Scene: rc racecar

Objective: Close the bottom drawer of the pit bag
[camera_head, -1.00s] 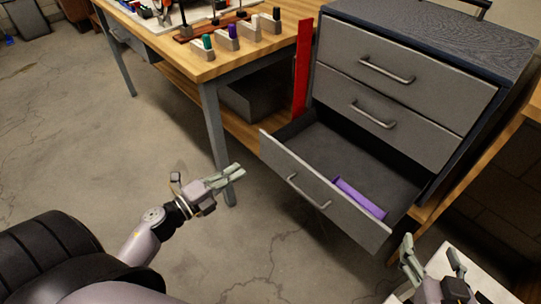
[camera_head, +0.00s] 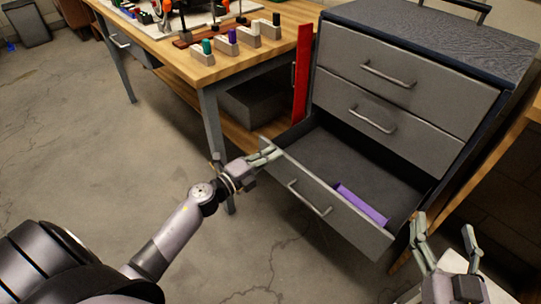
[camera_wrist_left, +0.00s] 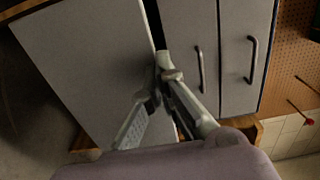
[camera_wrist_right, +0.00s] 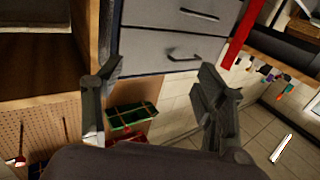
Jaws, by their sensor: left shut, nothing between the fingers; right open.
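The pit bag (camera_head: 430,38) is a grey drawer cabinet with a dark wood-grain top. Its bottom drawer (camera_head: 325,200) is pulled well out, with a purple item (camera_head: 361,204) lying inside. The two drawers above are shut. My left gripper (camera_head: 270,153) is shut and empty at the left upper corner of the bottom drawer's front; I cannot tell whether it touches. In the left wrist view my left gripper (camera_wrist_left: 160,75) has its fingertips in front of grey panels. My right gripper (camera_head: 445,225) is open and empty, right of the drawer's right front corner; it also shows in the right wrist view (camera_wrist_right: 158,78).
A wooden workbench (camera_head: 200,70) with small coloured-topped items stands left of the cabinet. A red upright strip (camera_head: 302,75) is at the cabinet's left edge. The floor (camera_head: 110,170) before the drawer is clear. A green tray (camera_wrist_right: 132,115) shows in the right wrist view.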

